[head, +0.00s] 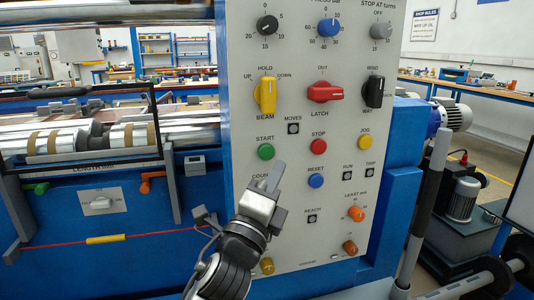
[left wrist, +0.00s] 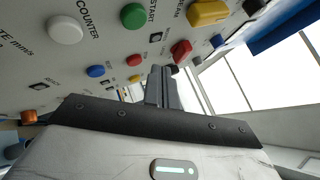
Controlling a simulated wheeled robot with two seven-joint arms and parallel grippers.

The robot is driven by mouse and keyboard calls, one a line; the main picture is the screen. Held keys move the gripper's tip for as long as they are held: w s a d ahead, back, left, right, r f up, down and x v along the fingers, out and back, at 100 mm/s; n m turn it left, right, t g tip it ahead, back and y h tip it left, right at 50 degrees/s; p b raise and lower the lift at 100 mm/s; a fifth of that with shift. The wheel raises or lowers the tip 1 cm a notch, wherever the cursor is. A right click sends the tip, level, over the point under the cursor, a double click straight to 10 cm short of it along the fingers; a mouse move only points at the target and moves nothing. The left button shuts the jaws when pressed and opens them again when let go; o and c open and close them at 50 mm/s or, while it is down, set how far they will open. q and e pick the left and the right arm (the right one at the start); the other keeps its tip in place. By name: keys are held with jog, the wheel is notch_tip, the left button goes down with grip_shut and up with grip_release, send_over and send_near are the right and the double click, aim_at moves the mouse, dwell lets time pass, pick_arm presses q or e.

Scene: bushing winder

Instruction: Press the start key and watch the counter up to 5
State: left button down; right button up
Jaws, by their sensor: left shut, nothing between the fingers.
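The green START key (head: 266,152) is on the grey control panel (head: 350,240), just above my left gripper's tips in the head view. It also shows in the left wrist view (left wrist: 133,16), top centre. My left gripper (head: 279,172) is shut and empty, its fingers pointing up just below the key. Its fingers (left wrist: 161,84) look apart from the key in the left wrist view; the exact gap cannot be told. The white button marked COUNTER (left wrist: 65,29) shows there, but my gripper hides it in the head view. No counter figures are readable. My right gripper is not in view.
The red STOP button (head: 318,146) and blue RESET button (head: 316,180) sit close to the right of START. The yellow BEAM knob (head: 265,95) sticks out above it. A dark-framed guard (head: 160,118) and roller (head: 90,140) are at left.

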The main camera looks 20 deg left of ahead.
aim_at(267, 153)
pick_arm(q)
jog(key=shift+w+a, duration=0.5)
jog(key=shift+w, duration=0.25)
jog(key=shift+w+a, duration=0.45)
jog(key=shift+w, duration=0.25)
jog(key=shift+w+a, duration=0.5)
jog(key=shift+w, duration=0.25)
dwell(0.4)
jog(key=shift+w+a, duration=0.25)
jog(key=shift+w, duration=0.05)
